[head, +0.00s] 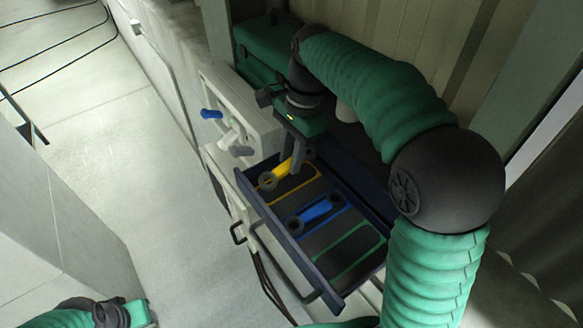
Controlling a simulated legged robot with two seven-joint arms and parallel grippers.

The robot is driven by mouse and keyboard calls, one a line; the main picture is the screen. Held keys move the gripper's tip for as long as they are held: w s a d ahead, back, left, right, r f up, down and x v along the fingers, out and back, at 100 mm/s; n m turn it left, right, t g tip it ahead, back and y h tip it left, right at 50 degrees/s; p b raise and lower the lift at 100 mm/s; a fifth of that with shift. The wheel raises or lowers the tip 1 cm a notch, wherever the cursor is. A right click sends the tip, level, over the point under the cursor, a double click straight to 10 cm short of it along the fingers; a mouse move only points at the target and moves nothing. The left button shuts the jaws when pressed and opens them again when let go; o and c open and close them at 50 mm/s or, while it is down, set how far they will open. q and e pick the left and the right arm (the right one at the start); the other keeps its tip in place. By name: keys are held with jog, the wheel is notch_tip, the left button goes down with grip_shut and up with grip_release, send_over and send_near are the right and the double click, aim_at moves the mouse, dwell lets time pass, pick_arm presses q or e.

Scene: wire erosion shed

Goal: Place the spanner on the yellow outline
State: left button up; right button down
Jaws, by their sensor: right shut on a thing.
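My right gripper (292,166) reaches down into the open drawer and is shut on the yellow spanner (268,180), a yellow handle with dark ring ends. The spanner lies at or just above the yellow outline (307,186) in the far part of the drawer; I cannot tell if it touches the bottom. The gripper hides part of its handle. My left arm's end (125,313) shows at the lower left edge, cut off by the frame, and its fingers cannot be made out.
Blue, white and grey levers (211,114) stick out from the pale cabinet (255,120). A green case (268,42) stands behind.

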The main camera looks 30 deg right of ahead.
aim_at(289, 163)
jog(key=f, duration=0.1)
jog(key=a+f, duration=0.1)
jog(key=f, duration=0.1)
jog(key=shift+s+a+f+p, duration=0.2)
jog(key=shift+s+f+p, duration=0.1)
jog(key=shift+s, duration=0.1)
jog(key=shift+w+f, duration=0.1)
jog(key=shift+f, duration=0.15)
jog(key=shift+d, duration=0.1)
jog(key=c, duration=1.6)
grip_release()
jog(key=shift+d+f, duration=0.1)
jog(key=shift+d, duration=0.1)
jog(key=o, duration=0.4)
jog(key=shift+w+d, duration=0.2)
jog(key=shift+d, duration=0.15)
jog(key=shift+a, duration=0.45)
jog(key=d+r, duration=0.1)
jog(key=r, duration=0.6)
jog(key=d+r, duration=0.1)
jog(key=r, duration=0.3)
jog(key=shift+w+d+r+b, duration=0.15)
jog(key=shift+d+r+b, duration=0.1)
jog(key=shift+d+b, duration=0.15)
jog(key=shift+r, duration=0.15)
jog(key=shift+a, duration=0.2)
